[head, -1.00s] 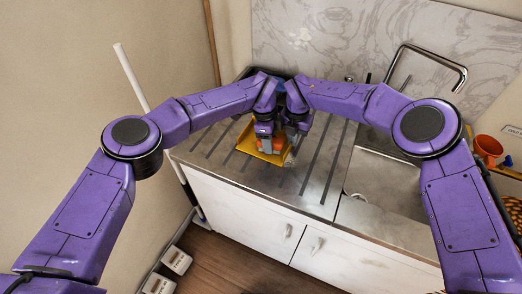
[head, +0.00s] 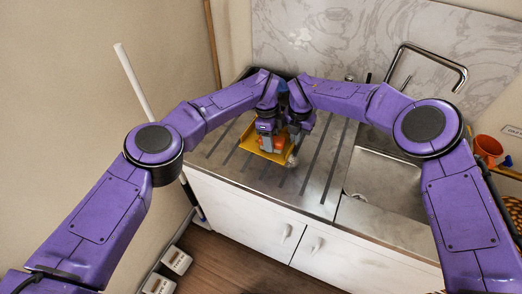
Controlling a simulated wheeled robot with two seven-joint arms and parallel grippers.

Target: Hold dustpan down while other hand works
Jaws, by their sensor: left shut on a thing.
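The yellow dustpan (head: 270,154) lies on the ribbed steel drainboard, left of the sink. My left gripper (head: 267,138) is at its left part, pointing down and shut on it; the exact grip is hard to see. An orange-red thing (head: 280,142) shows in the pan between the grippers. My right gripper (head: 299,128) points down close beside the left one, over the pan's right side; its fingers are too small and covered to tell open from shut. A small pale thing (head: 291,161) shows at the pan's right front corner.
The sink basin (head: 385,182) with a tall faucet (head: 440,62) lies to the right. An orange cup (head: 488,147) stands at the far right. A white pole (head: 130,75) leans at the left. The drainboard's front (head: 310,190) is clear.

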